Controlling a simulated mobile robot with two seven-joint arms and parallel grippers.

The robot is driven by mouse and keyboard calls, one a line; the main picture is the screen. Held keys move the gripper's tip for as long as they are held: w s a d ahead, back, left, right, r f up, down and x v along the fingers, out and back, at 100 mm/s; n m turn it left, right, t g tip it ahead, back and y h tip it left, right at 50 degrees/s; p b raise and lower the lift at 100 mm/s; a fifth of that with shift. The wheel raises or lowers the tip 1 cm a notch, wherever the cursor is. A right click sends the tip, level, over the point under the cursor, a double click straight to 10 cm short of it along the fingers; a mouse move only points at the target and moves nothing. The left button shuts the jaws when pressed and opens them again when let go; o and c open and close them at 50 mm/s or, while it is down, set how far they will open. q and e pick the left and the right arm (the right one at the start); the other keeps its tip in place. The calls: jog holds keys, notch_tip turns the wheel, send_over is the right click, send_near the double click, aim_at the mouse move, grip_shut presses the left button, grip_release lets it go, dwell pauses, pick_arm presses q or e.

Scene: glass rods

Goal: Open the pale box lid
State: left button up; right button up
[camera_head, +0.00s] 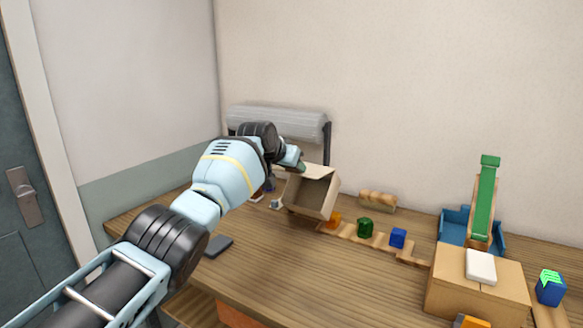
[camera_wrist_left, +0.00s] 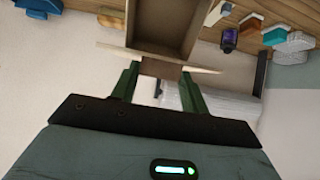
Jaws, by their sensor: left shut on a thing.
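The pale box (camera_head: 308,195) stands toward the back of the table, with its open hollow side facing the camera and looking tilted. Its lid (camera_head: 318,171) shows as a thin panel along the top edge. My left gripper (camera_head: 300,166) is at the upper left of the box, partly hidden behind my wrist. In the left wrist view the box (camera_wrist_left: 165,25) is open ahead of the green fingers. The left gripper (camera_wrist_left: 160,72) is shut on a pale panel of the box, seemingly the lid. My right gripper is not in view.
A grey roll (camera_head: 285,122) stands behind my left wrist. A green cylinder (camera_head: 365,228) and a blue cube (camera_head: 397,238) sit on a wooden strip right of the box. A cardboard box (camera_head: 470,290) with a white block (camera_head: 480,267) is at the right.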

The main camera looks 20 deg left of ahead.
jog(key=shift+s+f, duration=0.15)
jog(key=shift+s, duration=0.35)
pick_arm(q)
jog(key=shift+r, duration=0.1)
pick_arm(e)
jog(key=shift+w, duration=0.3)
